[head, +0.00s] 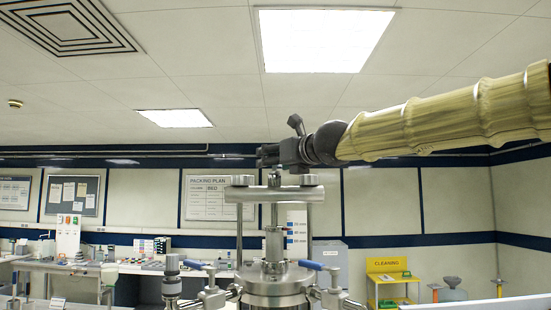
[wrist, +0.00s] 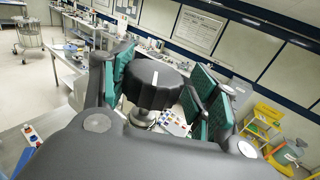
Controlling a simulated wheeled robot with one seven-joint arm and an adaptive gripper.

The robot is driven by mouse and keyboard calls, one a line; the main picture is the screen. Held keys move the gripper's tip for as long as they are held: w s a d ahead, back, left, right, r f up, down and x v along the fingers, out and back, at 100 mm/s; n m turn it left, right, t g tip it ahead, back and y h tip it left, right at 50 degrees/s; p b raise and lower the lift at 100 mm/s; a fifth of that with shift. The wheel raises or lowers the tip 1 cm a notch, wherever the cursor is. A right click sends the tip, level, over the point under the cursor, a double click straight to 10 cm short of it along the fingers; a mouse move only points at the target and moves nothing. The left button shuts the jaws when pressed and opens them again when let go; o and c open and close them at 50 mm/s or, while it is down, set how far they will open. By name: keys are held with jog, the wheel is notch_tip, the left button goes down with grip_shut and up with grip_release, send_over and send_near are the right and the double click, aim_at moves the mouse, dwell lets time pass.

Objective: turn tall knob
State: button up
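The tall knob (wrist: 153,86) is black and ridged with a white line on its side, in the middle of the wrist view on a metal stem. Some gap shows at the right pad. In the head view my gripper (head: 268,154) is level above the steel post of the column (head: 275,246). There the knob cannot be told apart from the dark fingers.
A steel crossbar (head: 240,194) on upright rods lies just below my gripper. Benches with equipment (head: 75,268) stand at the left, and a yellow cleaning stand (head: 387,280) at the back right. The air above is free.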

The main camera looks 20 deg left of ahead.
jog(key=shift+w+a, duration=0.1)
jog(key=shift+a, duration=0.05)
jog(key=c, duration=0.3)
jog(key=shift+s+a+r, duration=0.15)
jog(key=shift+s+r, duration=0.15)
jog(key=shift+s, duration=0.2)
jog(key=c, duration=0.4)
jog(key=shift+w+d, duration=0.15)
jog(key=shift+d, duration=0.05)
jog(key=shift+a+b, duration=0.1)
jog(key=shift+b, duration=0.25)
